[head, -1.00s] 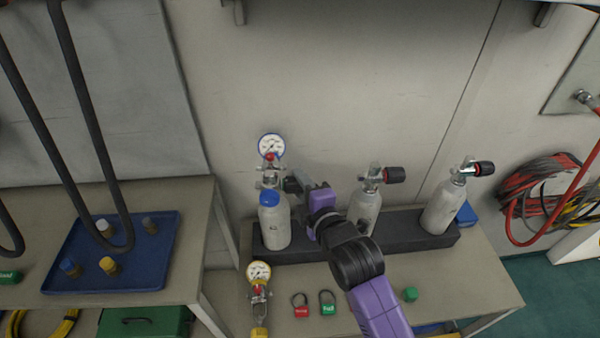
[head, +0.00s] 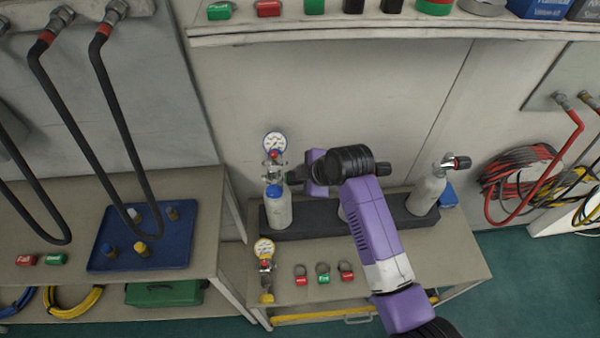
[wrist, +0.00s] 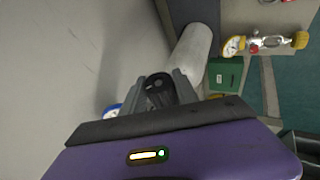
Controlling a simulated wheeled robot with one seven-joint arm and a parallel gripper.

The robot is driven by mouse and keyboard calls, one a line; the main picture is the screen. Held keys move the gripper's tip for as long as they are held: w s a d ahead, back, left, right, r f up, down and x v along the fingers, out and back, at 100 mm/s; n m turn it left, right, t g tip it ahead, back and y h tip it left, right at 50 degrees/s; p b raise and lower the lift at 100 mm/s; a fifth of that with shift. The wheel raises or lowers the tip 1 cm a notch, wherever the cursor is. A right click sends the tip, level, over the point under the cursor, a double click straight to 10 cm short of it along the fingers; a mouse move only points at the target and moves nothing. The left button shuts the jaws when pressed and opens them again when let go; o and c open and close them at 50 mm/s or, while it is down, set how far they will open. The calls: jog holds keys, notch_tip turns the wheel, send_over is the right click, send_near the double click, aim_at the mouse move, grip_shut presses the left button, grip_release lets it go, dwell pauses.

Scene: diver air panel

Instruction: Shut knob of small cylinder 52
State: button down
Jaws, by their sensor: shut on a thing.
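Three small pale cylinders stand in a dark rack; I cannot read any number on them. The left cylinder (head: 278,212) has a blue-rimmed gauge (head: 274,143) and regulator on its valve. My gripper (head: 293,177) reaches its side knob from the right. In the wrist view, my gripper (wrist: 162,92) is shut on the black knob (wrist: 158,83), with the pale cylinder body (wrist: 192,52) beyond. The middle cylinder is mostly hidden behind my arm; its black knob (head: 383,168) shows. The right cylinder (head: 429,191) stands clear with a black knob (head: 462,163).
A yellow-ended gauge assembly (head: 265,265) and several tagged rings lie on the bench (head: 400,265) in front of the rack (head: 310,222). A blue tray (head: 180,245) with caps is at left. Black hoses hang above it. A shelf (head: 400,28) overhangs at the top.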

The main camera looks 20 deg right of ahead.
jog(key=g+y, duration=0.1)
jog(key=g, duration=0.2)
jog(key=shift+w+r+m, duration=0.1)
jog(key=shift+m, duration=0.3)
jog(key=g+y+b, duration=0.1)
jog(key=g, duration=0.1)
jog(key=shift+m+g, duration=0.3)
jog(key=shift+f+g+y+b, duration=0.25)
jog(key=shift+g+y+b, duration=0.35)
jog(key=shift+g+b, duration=0.45)
jog(key=shift+m+g+y+b, duration=0.4)
jog(key=shift+g+b, duration=0.35)
jog(key=shift+b, duration=0.4)
jog(key=shift+r, duration=0.1)
jog(key=c, duration=0.9)
grip_release()
jog(key=shift+r, duration=0.15)
